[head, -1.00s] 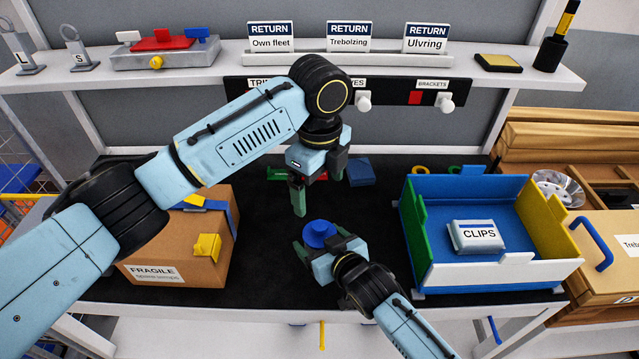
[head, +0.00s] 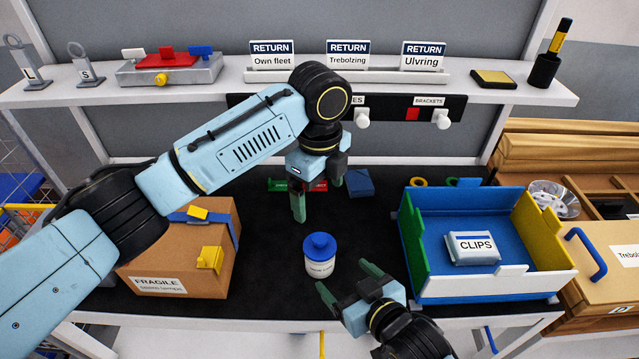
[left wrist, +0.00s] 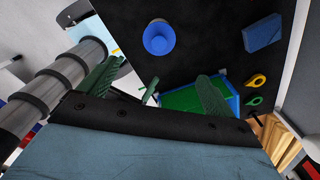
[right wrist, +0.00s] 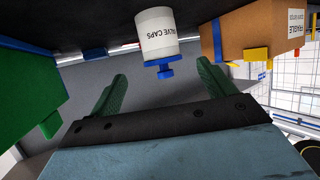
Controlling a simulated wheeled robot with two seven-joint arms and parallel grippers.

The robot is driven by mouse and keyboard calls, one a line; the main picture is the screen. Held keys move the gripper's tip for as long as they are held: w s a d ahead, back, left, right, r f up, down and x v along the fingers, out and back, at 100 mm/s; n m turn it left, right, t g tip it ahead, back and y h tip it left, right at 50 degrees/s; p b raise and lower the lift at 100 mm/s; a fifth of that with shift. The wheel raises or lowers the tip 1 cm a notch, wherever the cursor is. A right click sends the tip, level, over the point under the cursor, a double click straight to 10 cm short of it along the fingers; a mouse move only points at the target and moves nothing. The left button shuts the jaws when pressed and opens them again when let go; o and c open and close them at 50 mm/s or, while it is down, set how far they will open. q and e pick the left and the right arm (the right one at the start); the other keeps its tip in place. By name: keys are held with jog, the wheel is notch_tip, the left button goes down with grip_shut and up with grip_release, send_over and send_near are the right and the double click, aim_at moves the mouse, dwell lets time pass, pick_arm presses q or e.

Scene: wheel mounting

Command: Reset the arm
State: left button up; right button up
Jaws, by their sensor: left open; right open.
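My left gripper (head: 318,200) is open and empty, fingers pointing down above the back middle of the black mat. My right gripper (head: 345,278) is open and empty near the front of the mat, to the right of a white jar with a blue lid (head: 319,256). The jar stands upright on the mat, apart from both grippers. Its label reads as valve caps in the right wrist view (right wrist: 157,38), where it is beyond the open fingers. The jar's blue lid also shows in the left wrist view (left wrist: 159,38).
A cardboard box (head: 182,262) stands at the left. A blue, green and yellow bin (head: 408,240) holding a clips packet (head: 471,247) stands at the right. A blue block (head: 360,183) lies at the back. The mat's centre front (head: 265,285) is clear.

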jog(key=shift+v, duration=0.9)
